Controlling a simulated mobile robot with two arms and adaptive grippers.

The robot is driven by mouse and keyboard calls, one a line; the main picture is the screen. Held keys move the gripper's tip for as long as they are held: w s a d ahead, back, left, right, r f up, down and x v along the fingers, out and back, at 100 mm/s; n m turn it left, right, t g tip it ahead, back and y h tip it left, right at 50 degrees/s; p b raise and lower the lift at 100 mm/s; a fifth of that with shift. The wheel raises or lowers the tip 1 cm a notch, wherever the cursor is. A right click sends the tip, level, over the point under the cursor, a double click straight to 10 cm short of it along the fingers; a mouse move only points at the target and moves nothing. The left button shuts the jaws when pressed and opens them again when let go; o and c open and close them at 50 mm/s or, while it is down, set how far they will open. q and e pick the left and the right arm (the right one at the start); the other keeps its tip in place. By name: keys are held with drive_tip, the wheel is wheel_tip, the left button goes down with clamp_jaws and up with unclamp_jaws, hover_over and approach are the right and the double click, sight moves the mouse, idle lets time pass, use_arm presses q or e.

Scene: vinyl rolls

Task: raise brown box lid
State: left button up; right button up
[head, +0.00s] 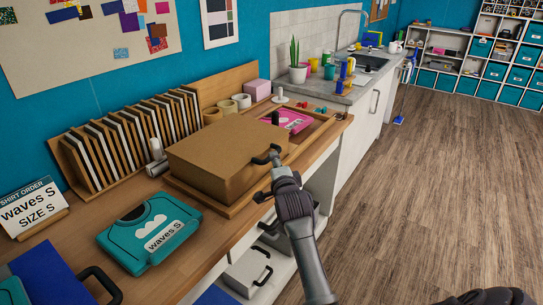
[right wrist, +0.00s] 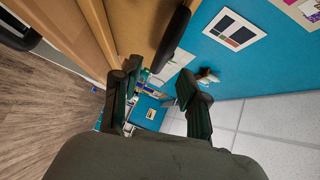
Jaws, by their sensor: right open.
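The brown box (head: 215,155) sits closed on the wooden counter, its flat lid level. A black handle (head: 262,159) sticks out at its right front side. My right gripper (head: 274,172) is at this handle, its jaws open. In the right wrist view, the two dark fingers (right wrist: 160,85) are spread apart, and the black handle (right wrist: 173,38) shows just beyond and between them. I cannot tell whether the fingers touch it. The brown surface of the box (right wrist: 140,22) is beside it.
A teal shirt (head: 135,228) case-like item lies left of the box, by a sign (head: 30,207). A slotted wooden rack (head: 130,130) stands behind. A pink item (head: 290,120) lies in a tray right of the box. Open floor (head: 430,180) is at the right.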

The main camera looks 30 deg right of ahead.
drive_tip(key=x, duration=0.6)
clamp_jaws()
idle(0.3)
